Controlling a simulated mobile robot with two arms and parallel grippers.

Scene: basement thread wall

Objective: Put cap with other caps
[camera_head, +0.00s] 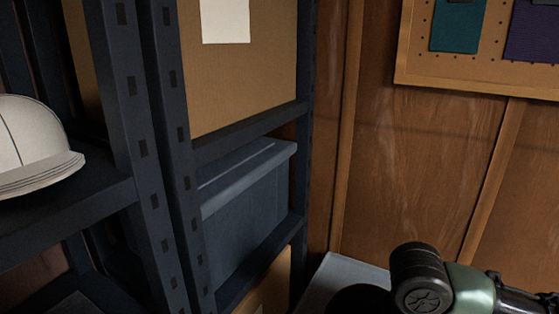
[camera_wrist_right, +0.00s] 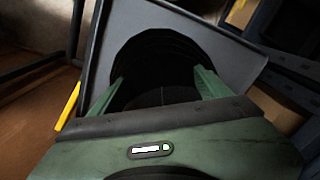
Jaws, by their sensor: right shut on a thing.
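A white cap (camera_head: 34,148) with a curved brim sits on a dark shelf at the left edge of the head view, cut off by the frame. In the right wrist view my right gripper (camera_wrist_right: 158,80) has its two green fingers on either side of a black rounded thing (camera_wrist_right: 160,52), which looks like a dark cap, and is shut on it. Its lower part is hidden by the gripper body. Only part of my right arm shows at the lower right of the head view. My left gripper is not in view.
A dark metal shelf rack (camera_head: 165,150) holds a cardboard box (camera_head: 240,80) and a blue-grey bin (camera_head: 245,205). A grey flat surface (camera_head: 343,272) lies low beside the rack; a grey panel (camera_wrist_right: 222,50) is behind the black thing. A pegboard (camera_head: 420,60) hangs on the wooden wall.

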